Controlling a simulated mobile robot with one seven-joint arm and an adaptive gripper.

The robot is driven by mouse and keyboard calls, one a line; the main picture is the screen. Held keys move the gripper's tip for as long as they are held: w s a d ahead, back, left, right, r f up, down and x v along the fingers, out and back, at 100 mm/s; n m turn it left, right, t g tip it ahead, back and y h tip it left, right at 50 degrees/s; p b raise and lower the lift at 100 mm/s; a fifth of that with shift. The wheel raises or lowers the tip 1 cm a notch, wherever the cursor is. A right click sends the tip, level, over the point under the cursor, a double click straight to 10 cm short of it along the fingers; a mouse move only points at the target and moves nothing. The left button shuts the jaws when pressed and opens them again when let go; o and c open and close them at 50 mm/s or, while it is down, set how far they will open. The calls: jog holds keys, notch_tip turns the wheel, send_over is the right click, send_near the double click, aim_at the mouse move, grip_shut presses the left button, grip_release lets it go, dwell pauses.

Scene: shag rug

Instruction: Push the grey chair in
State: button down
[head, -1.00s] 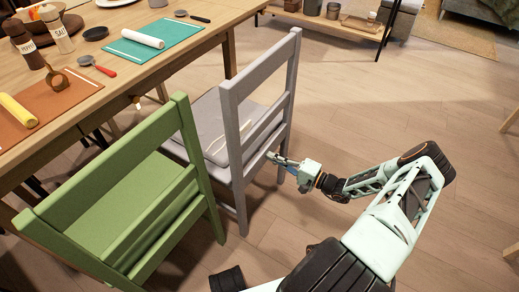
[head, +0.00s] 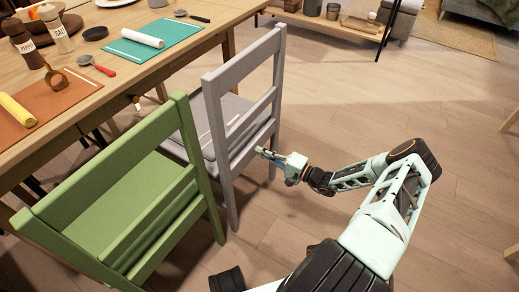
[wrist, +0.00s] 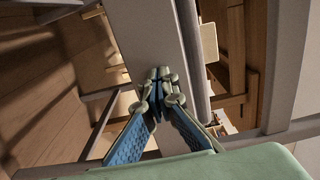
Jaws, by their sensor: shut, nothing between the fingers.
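The grey chair (head: 240,100) stands at the table's near long side, its back toward me and its seat partly under the tabletop. My gripper (head: 262,152) is shut and empty, with its fingertips at the lower part of the chair's back. In the wrist view the closed fingertips (wrist: 160,78) lie against or just in front of a broad grey chair part (wrist: 145,35); I cannot tell whether they touch.
A green chair (head: 130,200) stands close to the left of the grey chair. The wooden table (head: 180,60) holds mats, shakers and utensils. A low shelf (head: 330,25) stands behind. The floor (head: 400,100) at the right is clear.

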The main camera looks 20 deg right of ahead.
jog(key=shift+x, duration=2.45)
jog(key=shift+a, duration=0.1)
jog(key=shift+x, duration=2.45)
jog(key=shift+w+a, duration=0.1)
jog(key=shift+x, duration=2.35)
jog(key=shift+x, duration=2.5)
